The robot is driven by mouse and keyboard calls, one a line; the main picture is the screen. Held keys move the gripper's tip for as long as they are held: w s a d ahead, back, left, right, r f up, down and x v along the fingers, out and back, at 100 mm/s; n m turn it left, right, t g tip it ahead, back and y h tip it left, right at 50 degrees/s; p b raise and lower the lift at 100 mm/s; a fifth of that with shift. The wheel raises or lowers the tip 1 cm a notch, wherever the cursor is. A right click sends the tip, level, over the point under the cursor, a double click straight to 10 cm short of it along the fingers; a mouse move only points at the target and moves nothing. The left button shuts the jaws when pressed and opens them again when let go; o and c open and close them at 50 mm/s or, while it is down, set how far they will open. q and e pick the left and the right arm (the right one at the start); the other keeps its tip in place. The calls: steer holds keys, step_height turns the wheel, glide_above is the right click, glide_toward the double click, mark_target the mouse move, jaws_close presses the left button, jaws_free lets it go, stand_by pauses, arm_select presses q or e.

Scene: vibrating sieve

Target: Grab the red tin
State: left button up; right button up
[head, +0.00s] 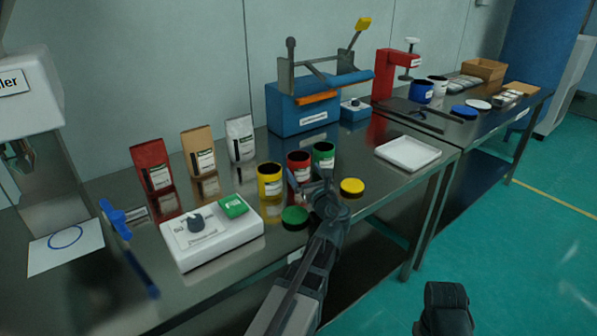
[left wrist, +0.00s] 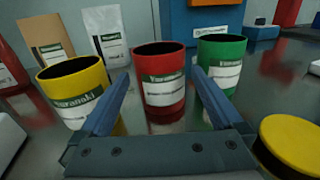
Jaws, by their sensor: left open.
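The red tin (head: 299,166) stands upright and open-topped on the metal bench, between a yellow tin (head: 270,181) and a green tin (head: 323,156). My left gripper (head: 312,184) is at the near side of the red tin and hides its lower part in the head view. In the left wrist view the red tin (left wrist: 161,82), with a pale label, stands ahead between my open, empty fingers (left wrist: 160,86). The yellow tin (left wrist: 74,90) is left of the fingers and the green tin (left wrist: 220,66) is right. I cannot tell whether a finger touches a tin.
A green lid (head: 295,217) and a yellow lid (head: 352,187) lie near my left gripper. A white device (head: 212,239) stands at left. Several pouches (head: 199,150) and a blue machine (head: 295,112) stand behind. A white tray (head: 407,153) lies at right.

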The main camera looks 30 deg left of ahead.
mark_target(303, 169)
arm_select(q)
steer(key=x, duration=0.3)
steer(key=shift+w+a, duration=0.15)
steer(key=c, duration=1.1)
steer(key=shift+r, duration=0.1)
steer(key=shift+c, duration=0.2)
arm_select(e)
steer(key=shift+r, duration=0.1)
